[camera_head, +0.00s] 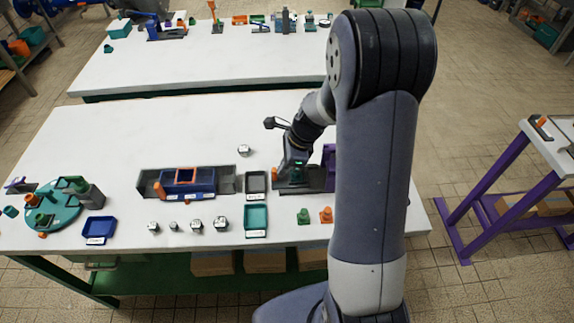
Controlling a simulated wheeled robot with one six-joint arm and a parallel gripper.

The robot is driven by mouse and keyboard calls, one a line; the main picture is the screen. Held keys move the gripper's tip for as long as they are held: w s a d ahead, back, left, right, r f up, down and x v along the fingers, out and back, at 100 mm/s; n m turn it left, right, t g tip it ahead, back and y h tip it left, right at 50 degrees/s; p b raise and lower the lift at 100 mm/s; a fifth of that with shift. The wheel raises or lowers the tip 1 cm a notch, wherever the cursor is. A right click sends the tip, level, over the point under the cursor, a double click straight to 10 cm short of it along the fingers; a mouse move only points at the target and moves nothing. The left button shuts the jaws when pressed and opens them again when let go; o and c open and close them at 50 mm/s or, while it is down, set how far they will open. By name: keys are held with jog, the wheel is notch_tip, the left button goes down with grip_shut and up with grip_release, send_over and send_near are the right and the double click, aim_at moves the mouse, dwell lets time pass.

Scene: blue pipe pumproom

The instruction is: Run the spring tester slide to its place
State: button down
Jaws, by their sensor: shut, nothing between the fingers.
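My gripper (289,180) reaches down over a dark fixture (318,184) on the near white table, right of the middle. It is shut with nothing held. The fixture has a purple upright part (329,160) at its right end and an orange piece (281,172) just left of the gripper. Whether the fingers touch the fixture is too small to tell, and my arm hides its right side. Left of it stands another dark-railed fixture with a blue body (203,184) and an orange frame (187,175). No label shows which is the spring tester.
A grey tray (246,182) and a teal tray (247,221) lie left of the gripper. Several small weights (197,226) stand in front. Green (303,217) and orange (326,215) pieces stand near the front edge. A teal turntable (70,212) is at far left.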

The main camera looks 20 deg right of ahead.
jog(key=shift+w+a+r+p, duration=0.1)
jog(key=shift+a+r+p, duration=0.25)
jog(key=shift+r, duration=0.15)
jog(key=p+v, duration=0.7)
jog(key=v, duration=0.1)
jog(key=shift+d+r, duration=0.3)
jog(key=shift+d, duration=0.05)
jog(key=shift+d+r, duration=0.15)
jog(key=shift+d, duration=0.15)
jog(key=shift+b+x, duration=0.7)
jog(key=shift+x, duration=0.35)
jog(key=b+x, duration=0.4)
jog(key=x, duration=0.1)
jog(key=shift+a, duration=0.2)
jog(key=shift+b+x, duration=0.6)
jog(key=shift+x, duration=0.2)
jog(key=shift+a, duration=0.15)
